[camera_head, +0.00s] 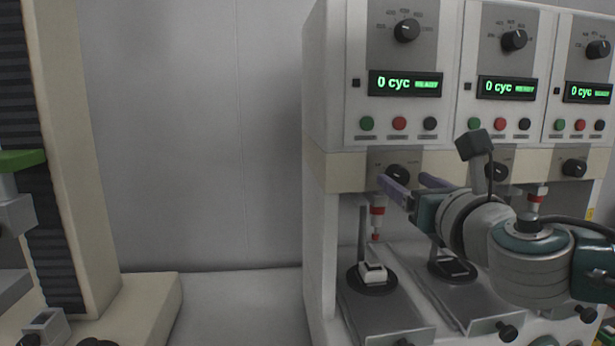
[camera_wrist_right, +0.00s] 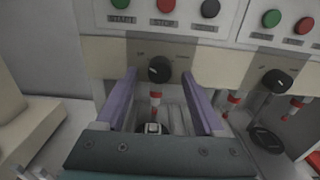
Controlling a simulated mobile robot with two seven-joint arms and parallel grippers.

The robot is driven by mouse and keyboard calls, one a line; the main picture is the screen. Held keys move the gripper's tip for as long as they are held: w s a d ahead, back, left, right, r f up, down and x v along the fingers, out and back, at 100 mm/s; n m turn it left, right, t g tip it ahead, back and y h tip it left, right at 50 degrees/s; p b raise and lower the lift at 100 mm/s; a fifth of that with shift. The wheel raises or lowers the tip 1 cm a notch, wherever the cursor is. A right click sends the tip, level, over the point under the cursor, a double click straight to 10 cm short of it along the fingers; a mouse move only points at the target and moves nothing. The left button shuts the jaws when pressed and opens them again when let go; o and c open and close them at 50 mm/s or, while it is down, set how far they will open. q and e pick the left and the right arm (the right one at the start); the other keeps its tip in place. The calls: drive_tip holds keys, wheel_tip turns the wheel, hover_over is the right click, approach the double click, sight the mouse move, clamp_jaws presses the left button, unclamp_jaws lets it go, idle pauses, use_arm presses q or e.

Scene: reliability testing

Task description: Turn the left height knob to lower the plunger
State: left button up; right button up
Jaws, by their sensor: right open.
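The left height knob (camera_head: 397,174) is a black dial on the cream band under the leftmost station's buttons. It also shows in the right wrist view (camera_wrist_right: 160,69), between and beyond the two fingertips. The plunger (camera_head: 377,212) below it has a white shaft with red bands and hangs above a white switch (camera_head: 374,272) on a round black pad. My right gripper (camera_head: 404,186) is open, with purple fingers pointing at the knob's panel. One fingertip overlaps the knob's lower edge in the head view; I cannot tell whether they touch. My left gripper is not in view.
Two similar stations stand to the right, with a middle height knob (camera_head: 496,171) and a right one (camera_head: 574,168). The left display (camera_head: 405,83) reads 0 cyc. Another beige machine (camera_head: 80,160) stands at the far left, with clear table between.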

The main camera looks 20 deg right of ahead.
drive_tip(key=shift+w+d, duration=0.15)
drive_tip(key=shift+w, duration=0.55)
drive_tip(key=shift+c, duration=0.3)
clamp_jaws()
